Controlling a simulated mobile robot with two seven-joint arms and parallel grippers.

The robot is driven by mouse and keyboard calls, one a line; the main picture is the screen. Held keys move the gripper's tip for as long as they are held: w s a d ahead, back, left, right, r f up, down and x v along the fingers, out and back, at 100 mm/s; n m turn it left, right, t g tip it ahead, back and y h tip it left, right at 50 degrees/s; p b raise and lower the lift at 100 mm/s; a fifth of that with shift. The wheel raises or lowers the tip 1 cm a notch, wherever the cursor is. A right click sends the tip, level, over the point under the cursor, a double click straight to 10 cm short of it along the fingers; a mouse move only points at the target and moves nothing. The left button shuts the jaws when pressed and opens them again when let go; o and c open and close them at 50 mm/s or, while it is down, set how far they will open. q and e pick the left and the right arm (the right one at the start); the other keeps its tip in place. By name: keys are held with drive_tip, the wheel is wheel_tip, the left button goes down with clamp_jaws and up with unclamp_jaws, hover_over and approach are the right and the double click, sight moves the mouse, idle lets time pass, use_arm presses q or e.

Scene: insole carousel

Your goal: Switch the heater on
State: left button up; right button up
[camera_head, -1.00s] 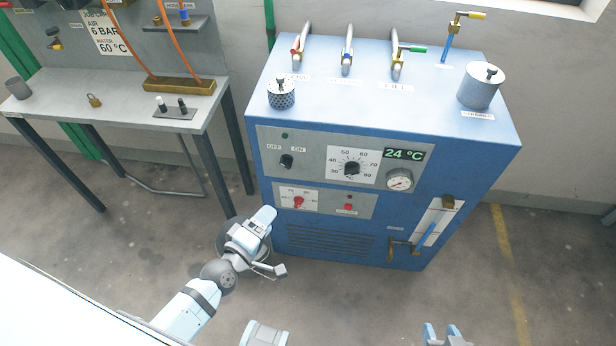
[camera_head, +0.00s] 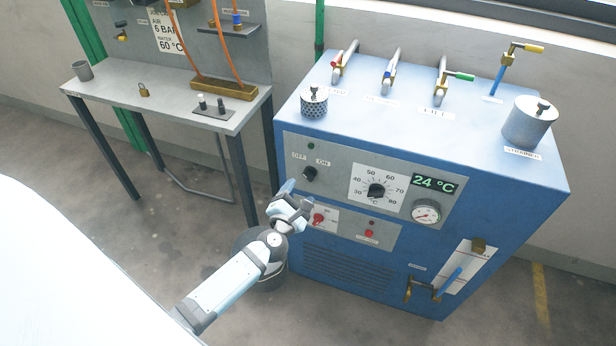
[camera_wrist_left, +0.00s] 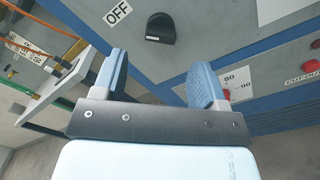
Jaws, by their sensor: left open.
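The heater is a blue cabinet (camera_head: 350,283) with a grey control panel. Its black OFF/ON knob (camera_head: 309,173) sits at the panel's upper left, with a dark green lamp (camera_head: 310,146) above it. In the left wrist view the knob (camera_wrist_left: 161,28) is just beyond the fingers, near the OFF label (camera_wrist_left: 118,12). A black temperature dial (camera_head: 376,190) and a display (camera_head: 434,182) reading 24 °C are to the right. My left gripper (camera_head: 287,196) is in front of the panel, a little below and left of the knob, apart from it. Its fingers (camera_wrist_left: 160,80) are open and empty.
A lower panel has a red knob (camera_head: 318,218) and a red button (camera_head: 369,233), close to the gripper. A gauge (camera_head: 426,211) is at the right. A grey bench (camera_head: 160,93) with a padlock (camera_head: 144,89) stands to the left. A dark bucket (camera_head: 270,278) is below my arm.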

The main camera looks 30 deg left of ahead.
sight(307, 178)
use_arm(q)
drive_tip(key=x, duration=0.6)
drive_tip(key=shift+w, duration=0.35)
drive_tip(key=c, duration=0.9)
